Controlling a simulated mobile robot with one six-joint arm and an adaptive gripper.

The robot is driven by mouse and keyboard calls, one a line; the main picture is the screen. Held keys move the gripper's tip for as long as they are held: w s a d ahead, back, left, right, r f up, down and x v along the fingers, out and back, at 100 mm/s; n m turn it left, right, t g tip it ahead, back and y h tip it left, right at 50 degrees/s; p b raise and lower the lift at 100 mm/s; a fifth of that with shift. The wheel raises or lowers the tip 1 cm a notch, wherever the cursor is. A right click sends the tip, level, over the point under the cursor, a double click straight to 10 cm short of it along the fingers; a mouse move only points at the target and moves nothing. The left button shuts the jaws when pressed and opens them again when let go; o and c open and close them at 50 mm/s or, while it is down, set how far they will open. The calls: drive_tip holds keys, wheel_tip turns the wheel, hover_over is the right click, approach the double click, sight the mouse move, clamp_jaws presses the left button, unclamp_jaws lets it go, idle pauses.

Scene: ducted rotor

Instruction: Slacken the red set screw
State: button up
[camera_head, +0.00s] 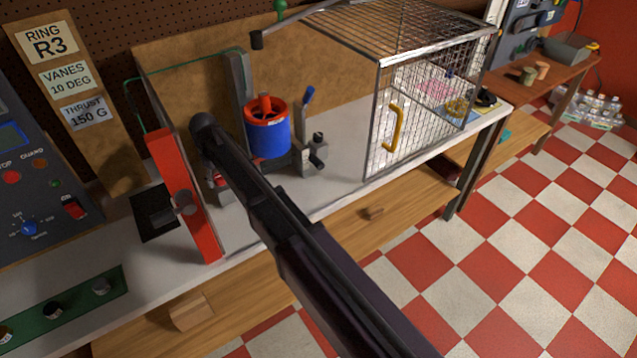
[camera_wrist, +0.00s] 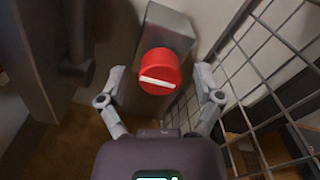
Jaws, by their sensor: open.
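In the wrist view the red set screw (camera_wrist: 158,70) is a round red knob with a white bar across its face, tilted slightly down to the right. It sits on a grey block (camera_wrist: 168,28). My gripper (camera_wrist: 160,78) is open, with one finger on each side of the screw in the picture. Gaps show between the fingers and the screw, and neither visibly touches it. I cannot tell how far the fingertips are from it in depth. In the head view my dark arm hides the gripper, and I cannot make out the screw there.
Wire mesh (camera_wrist: 262,80) runs close to the right finger. In the head view a blue and orange ducted rotor (camera_head: 267,140), a red upright panel (camera_head: 178,190) and a mesh cage (camera_head: 440,85) with a yellow handle stand on the bench. A control panel (camera_head: 30,170) is at left.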

sight(219, 176)
drive_tip(key=shift+m, duration=0.6)
drive_tip(key=shift+r+m, duration=0.2)
drive_tip(key=shift+m, duration=0.1)
wheel_tip(219, 176, up, 13)
drive_tip(key=p, duration=1.4)
drive_tip(key=s+d+f+m+b, duration=0.1)
drive_tip(key=s+d+f+b, duration=0.1)
drive_tip(key=d, duration=0.7)
drive_tip(key=s+d+f+m+b, duration=0.2)
drive_tip(key=d+f+b, duration=0.3)
drive_tip(key=d, duration=0.5)
drive_tip(key=s+d+f+m+b, duration=0.2)
drive_tip(key=s+d+f+b, duration=0.1)
drive_tip(key=d, duration=0.7)
drive_tip(key=shift+d+f+b, duration=0.15)
drive_tip(key=shift+d+b, duration=0.1)
drive_tip(key=shift+b, duration=0.2)
